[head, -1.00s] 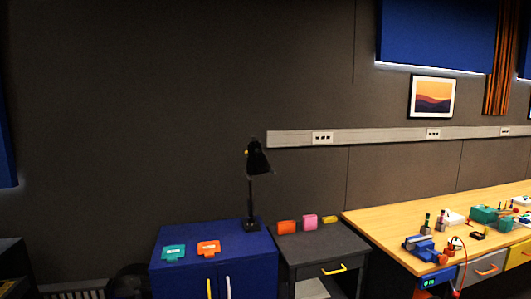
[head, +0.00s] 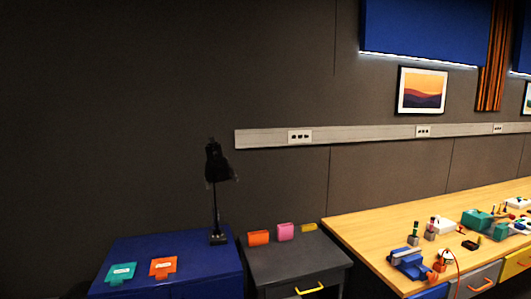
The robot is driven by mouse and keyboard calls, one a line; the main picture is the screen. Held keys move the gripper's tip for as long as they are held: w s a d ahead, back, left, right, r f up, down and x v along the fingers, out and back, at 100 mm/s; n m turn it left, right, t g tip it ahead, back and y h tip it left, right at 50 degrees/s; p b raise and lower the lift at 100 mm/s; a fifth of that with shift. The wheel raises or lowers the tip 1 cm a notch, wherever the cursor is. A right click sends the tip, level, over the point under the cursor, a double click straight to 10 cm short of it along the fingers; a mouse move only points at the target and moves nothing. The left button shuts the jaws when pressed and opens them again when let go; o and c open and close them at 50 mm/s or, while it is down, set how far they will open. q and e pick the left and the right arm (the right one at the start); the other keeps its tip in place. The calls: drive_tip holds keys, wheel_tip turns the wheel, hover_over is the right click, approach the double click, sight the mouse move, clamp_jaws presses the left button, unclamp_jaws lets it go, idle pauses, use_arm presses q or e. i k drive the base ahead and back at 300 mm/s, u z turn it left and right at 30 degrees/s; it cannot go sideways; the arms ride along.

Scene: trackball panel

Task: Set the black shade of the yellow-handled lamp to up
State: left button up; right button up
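A black desk lamp (head: 215,190) stands upright on the blue cabinet (head: 200,262), near its back right corner. Its black shade (head: 213,163) sits at the top of a thin pole and appears to point downward. No yellow handle shows clearly on the lamp in this view. Neither of my grippers is in the head view.
A teal item (head: 121,273) and an orange item (head: 163,268) lie on the cabinet left of the lamp. A grey drawer unit (head: 300,258) with small boxes stands to the right, then a wooden workbench (head: 370,228) with tools. Open wall lies behind.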

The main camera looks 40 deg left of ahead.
sight(218, 168)
drive_tip(key=z, duration=0.15)
drive_tip(key=i, duration=0.85)
drive_tip(key=u, duration=0.2)
